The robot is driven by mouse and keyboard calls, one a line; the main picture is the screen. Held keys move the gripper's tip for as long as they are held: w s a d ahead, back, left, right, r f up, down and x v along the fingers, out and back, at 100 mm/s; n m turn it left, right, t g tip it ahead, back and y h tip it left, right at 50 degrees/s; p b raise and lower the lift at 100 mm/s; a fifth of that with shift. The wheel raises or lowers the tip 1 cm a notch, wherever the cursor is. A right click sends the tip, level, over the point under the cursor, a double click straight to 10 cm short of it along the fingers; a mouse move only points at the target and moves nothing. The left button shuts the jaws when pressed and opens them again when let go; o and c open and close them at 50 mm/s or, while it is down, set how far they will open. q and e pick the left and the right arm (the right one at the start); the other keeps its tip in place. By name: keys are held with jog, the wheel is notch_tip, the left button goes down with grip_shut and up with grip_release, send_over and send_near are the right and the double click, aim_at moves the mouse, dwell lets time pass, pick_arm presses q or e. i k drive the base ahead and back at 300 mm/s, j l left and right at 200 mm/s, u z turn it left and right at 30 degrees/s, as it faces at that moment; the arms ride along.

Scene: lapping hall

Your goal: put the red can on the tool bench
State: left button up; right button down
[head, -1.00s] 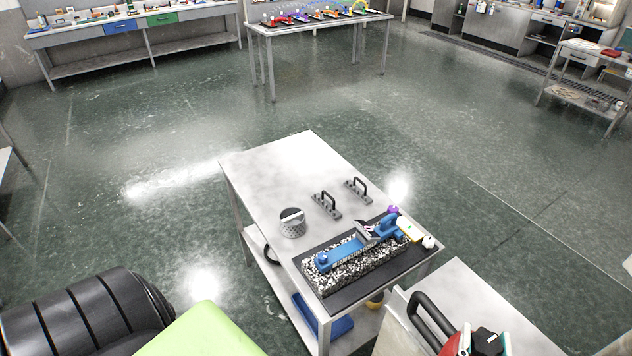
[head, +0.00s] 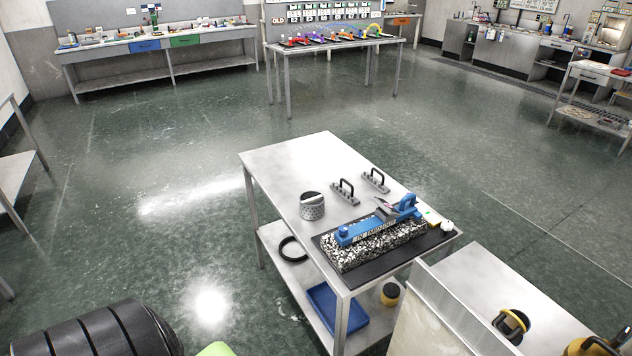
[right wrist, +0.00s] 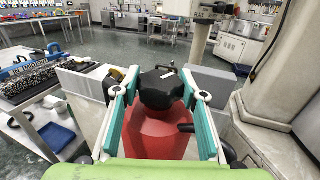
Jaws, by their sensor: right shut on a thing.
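The red can (right wrist: 155,132) with a black cap stands upright between the teal-padded fingers of my right gripper (right wrist: 160,90) in the right wrist view. The fingers are shut on it, one on each side. Its lower part is hidden by the green part of my wrist. Neither the can nor my right gripper shows in the head view. My left gripper is not in view. A long bench (head: 160,40) with blue and green drawers stands at the back left; I cannot tell whether it is the tool bench.
A metal table (head: 285,160) close ahead holds a perforated cup (head: 312,206), two handled blocks and a blue tool (head: 380,222) on a speckled slab. A second table (head: 470,275) is at lower right. A table with colourful items (head: 335,45) stands farther back. Open floor lies left.

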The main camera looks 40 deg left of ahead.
aim_at(309, 180)
jog(key=j, duration=1.45)
jog(key=i+j, duration=0.1)
jog(key=j, duration=0.3)
jog(key=i+j, duration=0.1)
jog(key=j, duration=0.3)
jog(key=i+j, duration=0.1)
jog(key=j, duration=0.3)
jog(key=i+j, duration=0.1)
jog(key=j, duration=0.3)
jog(key=i+j, duration=0.1)
jog(key=j, duration=0.3)
jog(key=i+j, duration=0.45)
jog(key=i, duration=0.4)
